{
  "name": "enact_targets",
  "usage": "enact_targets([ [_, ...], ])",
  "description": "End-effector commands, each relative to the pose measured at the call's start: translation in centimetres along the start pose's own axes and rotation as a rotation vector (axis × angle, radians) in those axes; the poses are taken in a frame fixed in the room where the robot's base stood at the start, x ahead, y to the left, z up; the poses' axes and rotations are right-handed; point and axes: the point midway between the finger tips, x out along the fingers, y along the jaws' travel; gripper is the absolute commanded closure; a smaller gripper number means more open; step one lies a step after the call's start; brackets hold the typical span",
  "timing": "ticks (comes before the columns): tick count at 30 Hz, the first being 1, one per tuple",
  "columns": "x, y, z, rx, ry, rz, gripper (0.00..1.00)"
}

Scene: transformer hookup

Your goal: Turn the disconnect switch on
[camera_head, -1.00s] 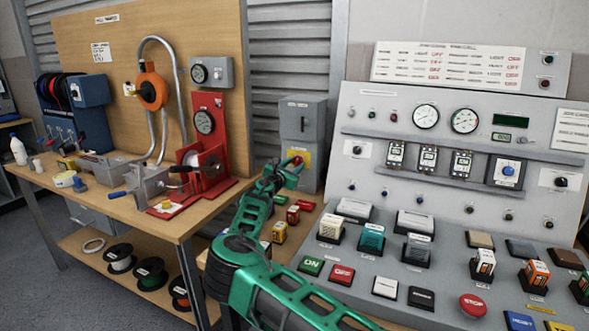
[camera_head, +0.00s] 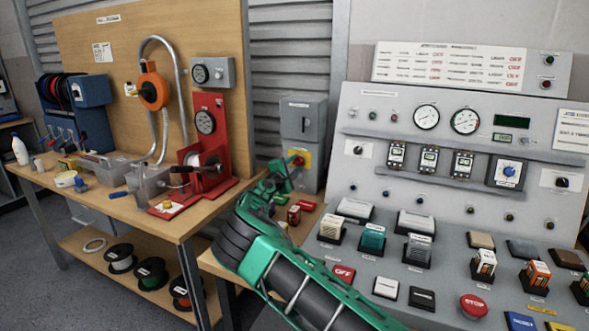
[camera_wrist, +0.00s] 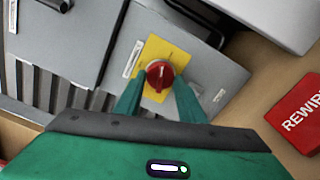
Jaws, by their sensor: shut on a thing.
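The disconnect switch is a grey box (camera_head: 303,122) at the back, left of the sloped console, with a yellow plate and a red knob (camera_head: 298,161) low on its front. The wrist view shows the red knob (camera_wrist: 159,74) in the middle of the yellow plate (camera_wrist: 173,53). My gripper (camera_head: 284,174) reaches the knob from the front. In the wrist view its green fingers (camera_wrist: 158,88) lie on either side of the knob, shut on it. The contact itself is partly hidden by the knob and fingers.
The grey console (camera_head: 410,262) with many buttons fills the right, close to my arm. A wooden workbench (camera_head: 120,218) with a red winder (camera_head: 211,150) stands to the left.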

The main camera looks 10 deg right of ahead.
Motion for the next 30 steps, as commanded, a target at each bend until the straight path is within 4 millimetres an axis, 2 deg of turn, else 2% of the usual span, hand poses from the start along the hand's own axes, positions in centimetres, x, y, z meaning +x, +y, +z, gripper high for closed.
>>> enact_targets([
  [12,0.01,-0.56,0.01,0.274,-0.003,-0.010,0.87],
  [30,0.05,-0.81,0.05,0.354,-0.005,-0.013,0.87],
])
